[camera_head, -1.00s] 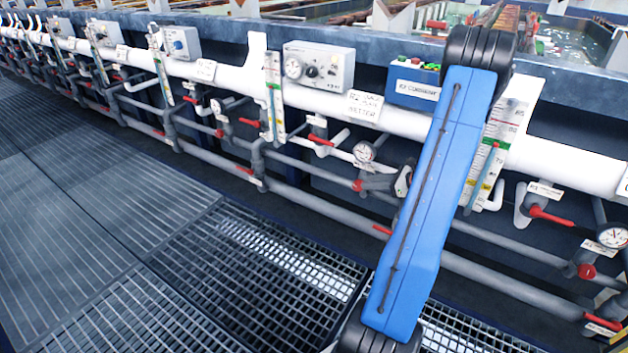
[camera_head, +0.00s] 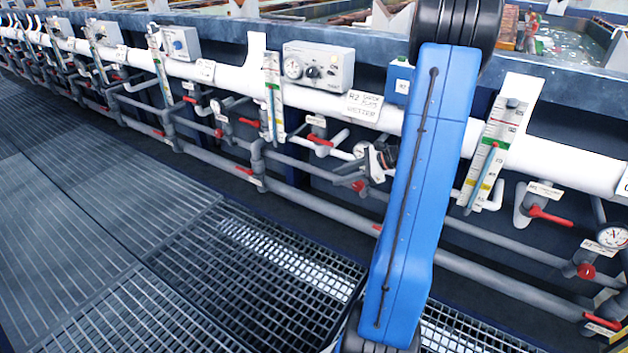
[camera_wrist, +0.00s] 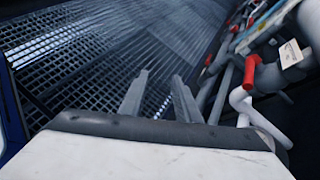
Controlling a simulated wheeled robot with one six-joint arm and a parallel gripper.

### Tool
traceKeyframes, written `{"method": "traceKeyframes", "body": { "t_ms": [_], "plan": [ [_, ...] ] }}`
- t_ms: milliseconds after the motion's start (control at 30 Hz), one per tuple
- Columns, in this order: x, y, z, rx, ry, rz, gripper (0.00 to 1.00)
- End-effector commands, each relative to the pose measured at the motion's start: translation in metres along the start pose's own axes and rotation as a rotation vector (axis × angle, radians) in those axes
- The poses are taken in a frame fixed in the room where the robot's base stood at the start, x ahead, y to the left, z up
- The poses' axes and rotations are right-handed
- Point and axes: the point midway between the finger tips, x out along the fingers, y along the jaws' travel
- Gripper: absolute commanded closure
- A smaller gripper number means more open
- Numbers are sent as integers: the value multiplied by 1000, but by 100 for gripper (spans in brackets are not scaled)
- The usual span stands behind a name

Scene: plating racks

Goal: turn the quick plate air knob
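I cannot read a label naming the quick plate air knob. A grey control box (camera_head: 318,66) with a round gauge and a dark knob (camera_head: 312,72) is on the tank front, left of my arm. Another box (camera_head: 179,42) with a blue knob stands farther left. My gripper (camera_head: 347,172) is in front of the pipes, below and right of the grey box, beside a gauge and red valve parts. In the wrist view my gripper (camera_wrist: 158,95) shows two fingers apart with only floor grating between them. It is open and empty. No control box is clear in the wrist view.
A white pipe (camera_head: 230,78) and grey pipes run along the tank, with several red valve handles. One red handle (camera_wrist: 250,70) is right of the fingers. Flow tubes (camera_head: 274,95) stand upright. My blue arm hides part of the right side. The floor grating (camera_head: 130,220) is clear.

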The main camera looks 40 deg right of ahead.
Motion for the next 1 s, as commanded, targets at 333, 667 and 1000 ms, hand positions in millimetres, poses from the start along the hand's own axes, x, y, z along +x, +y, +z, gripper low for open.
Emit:
{"method": "traceKeyframes", "body": {
  "t_ms": [333,667,1000],
  "plan": [
    [12,29,48,-163,38,104,70],
    [20,62,89,-327,76,203,70],
    [24,90,119,-467,107,283,70]
  ]
}}
